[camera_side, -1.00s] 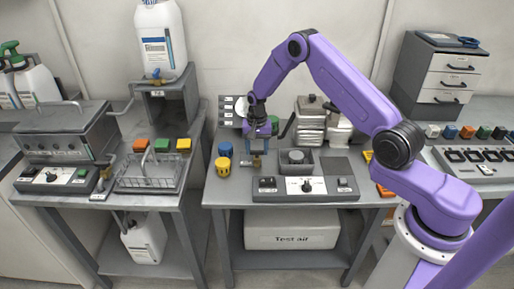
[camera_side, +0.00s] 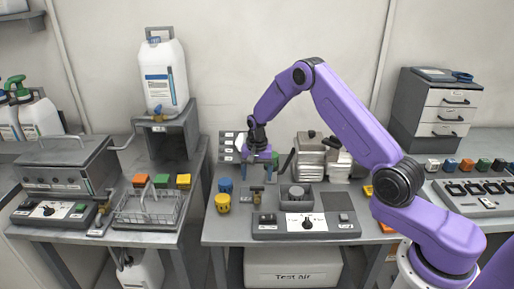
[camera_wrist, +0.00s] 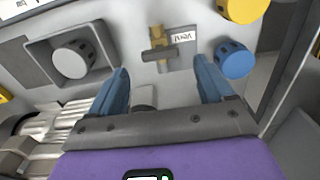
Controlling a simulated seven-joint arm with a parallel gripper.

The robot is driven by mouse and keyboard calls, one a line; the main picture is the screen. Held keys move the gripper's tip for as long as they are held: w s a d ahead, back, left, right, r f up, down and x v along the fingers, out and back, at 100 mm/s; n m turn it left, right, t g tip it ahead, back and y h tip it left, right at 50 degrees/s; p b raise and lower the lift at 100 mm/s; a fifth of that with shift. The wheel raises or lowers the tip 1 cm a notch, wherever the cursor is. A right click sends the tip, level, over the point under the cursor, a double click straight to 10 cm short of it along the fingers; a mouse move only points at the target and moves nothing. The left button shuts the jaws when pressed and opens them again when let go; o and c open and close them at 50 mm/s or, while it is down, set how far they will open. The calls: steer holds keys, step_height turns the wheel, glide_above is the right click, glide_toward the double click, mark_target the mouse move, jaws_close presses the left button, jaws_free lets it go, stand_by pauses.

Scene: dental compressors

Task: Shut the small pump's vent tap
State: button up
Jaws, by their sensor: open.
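The vent tap has a brass body (camera_wrist: 156,40) and a dark grey bar handle (camera_wrist: 159,54). In the wrist view the handle lies across the brass body, with a white "Vent" label (camera_wrist: 183,38) beside it. In the side view the small brass tap (camera_side: 257,192) stands on the middle bench, behind the control panel. My gripper (camera_wrist: 160,72) is open and empty, its blue fingers wide apart on either side of the tap's line. The tap shows just beyond the fingertips, apart from them. In the side view my gripper (camera_side: 259,165) is above and behind the tap; its fingertips are hard to make out.
A blue cap (camera_wrist: 236,60) and a yellow cap (camera_wrist: 243,8) stand close beside the tap. A square grey holder (camera_wrist: 45,60) with a round knob is on its other side. The control panel (camera_side: 345,226) is in front; stacked pale parts (camera_side: 310,165) stand right of my gripper.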

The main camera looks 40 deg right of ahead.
mark_target(257, 187)
step_height(257, 187, up, 13)
stand_by(0.3)
steer(key=shift+a, duration=0.1)
steer(key=s+a+r+n, duration=0.3)
steer(key=s+a+n, duration=0.2)
steer(key=s+a, duration=0.25)
steer(key=s+a+r+n, duration=0.4)
steer(key=s+a+n, duration=0.15)
steer(key=s, duration=0.25)
steer(key=s+d+n, duration=0.3)
steer(key=s+n, duration=0.8)
steer(key=s, duration=1.4)
steer(key=shift+s+f, duration=0.25)
